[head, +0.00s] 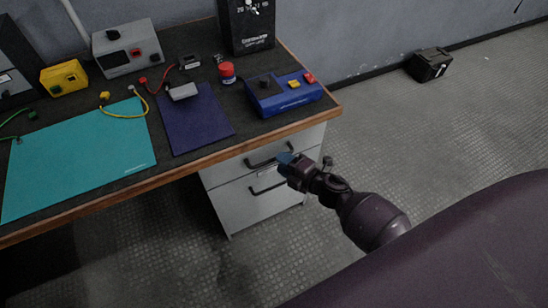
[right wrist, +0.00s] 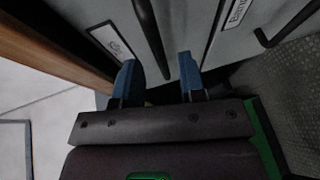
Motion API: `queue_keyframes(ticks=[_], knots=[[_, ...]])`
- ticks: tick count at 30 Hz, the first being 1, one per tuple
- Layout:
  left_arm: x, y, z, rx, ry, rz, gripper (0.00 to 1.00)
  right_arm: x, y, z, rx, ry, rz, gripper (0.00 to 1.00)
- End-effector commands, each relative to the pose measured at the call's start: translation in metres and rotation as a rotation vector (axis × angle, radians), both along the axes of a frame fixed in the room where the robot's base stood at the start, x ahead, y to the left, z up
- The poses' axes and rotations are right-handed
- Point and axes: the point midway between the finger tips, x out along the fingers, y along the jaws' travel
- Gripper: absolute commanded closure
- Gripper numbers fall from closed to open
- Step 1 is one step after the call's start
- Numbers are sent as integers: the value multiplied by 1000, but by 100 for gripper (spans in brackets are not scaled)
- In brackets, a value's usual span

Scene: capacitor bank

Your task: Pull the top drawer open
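The grey drawer unit under the desk has a top drawer (head: 229,172) with a dark bar handle (head: 262,161). The drawer looks shut, its front level with the one below. My right gripper (head: 287,162) is at the right end of this handle. In the right wrist view the blue fingertips of the right gripper (right wrist: 160,76) are apart, and the top drawer's handle (right wrist: 149,35) runs down into the space between them. I cannot tell whether either finger touches it. The gripper hides part of the handle's right end in the head view. My left gripper is not in view.
The lower drawer (head: 240,205) has its own handle (head: 266,185), close below. The desk's wooden edge (head: 180,168) overhangs the drawers. A blue box (head: 284,98) with buttons stands on the desk above. The floor (head: 430,140) to the right is clear, except a black box (head: 430,65) by the wall.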

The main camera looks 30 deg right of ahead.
Motion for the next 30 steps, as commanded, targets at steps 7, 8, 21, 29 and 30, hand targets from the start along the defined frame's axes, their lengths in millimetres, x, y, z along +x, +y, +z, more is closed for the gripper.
queue_keyframes(ticks=[7,8,21,29,30], knots=[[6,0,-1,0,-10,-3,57,26,11,-7,2,2,0,63],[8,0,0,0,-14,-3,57,27,12,-7,2,2,0,63],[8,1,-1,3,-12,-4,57,33,14,-6,2,1,-1,67],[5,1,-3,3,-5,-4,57,33,14,-6,2,1,-1,100],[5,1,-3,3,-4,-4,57,33,14,-6,2,1,-1,100]])
